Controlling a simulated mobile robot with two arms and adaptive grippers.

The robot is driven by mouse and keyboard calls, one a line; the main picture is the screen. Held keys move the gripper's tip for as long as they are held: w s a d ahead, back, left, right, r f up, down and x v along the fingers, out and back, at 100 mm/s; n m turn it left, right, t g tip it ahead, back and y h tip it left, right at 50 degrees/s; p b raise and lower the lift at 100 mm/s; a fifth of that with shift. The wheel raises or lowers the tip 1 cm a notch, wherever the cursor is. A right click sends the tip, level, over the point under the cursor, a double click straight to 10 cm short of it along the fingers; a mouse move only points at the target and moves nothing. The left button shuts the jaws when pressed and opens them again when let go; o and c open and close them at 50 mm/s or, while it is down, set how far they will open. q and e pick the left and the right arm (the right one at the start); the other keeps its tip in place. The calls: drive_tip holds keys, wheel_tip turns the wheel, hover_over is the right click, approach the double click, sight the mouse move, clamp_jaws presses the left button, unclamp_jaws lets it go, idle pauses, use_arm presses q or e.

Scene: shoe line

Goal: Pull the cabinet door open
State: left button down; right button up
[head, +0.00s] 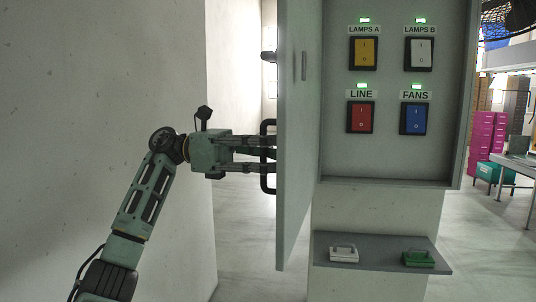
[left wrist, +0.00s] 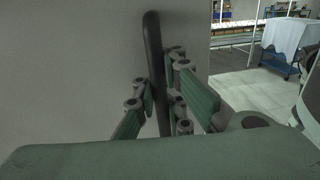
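The cabinet door (head: 296,150) stands swung well out from the cabinet (head: 396,182), so its inside and switch panel show. A black bar handle (head: 267,186) is on the door's outer face; it also shows in the left wrist view (left wrist: 153,50), running upright. My left gripper (head: 272,155) is at the handle, and in the left wrist view its green-padded fingers (left wrist: 158,95) lie on both sides of the bar, closed in around it. The fingertips' contact with the bar is partly hidden. My right gripper is in neither view.
Yellow, white, red and blue switches sit inside the cabinet under green lights. A grey shelf (head: 378,268) below holds a white and a green handled block. A pale wall (head: 100,80) is on the left. Open floor (head: 480,250) lies to the right.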

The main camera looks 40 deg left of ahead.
use_arm(q)
drive_tip(key=shift+d+f, duration=0.1)
drive_tip(key=shift+f, duration=0.05)
drive_tip(key=c, duration=2.4)
unclamp_jaws()
drive_tip(key=o, duration=0.3)
drive_tip(key=shift+a, duration=0.2)
drive_tip(key=v, duration=1.2)
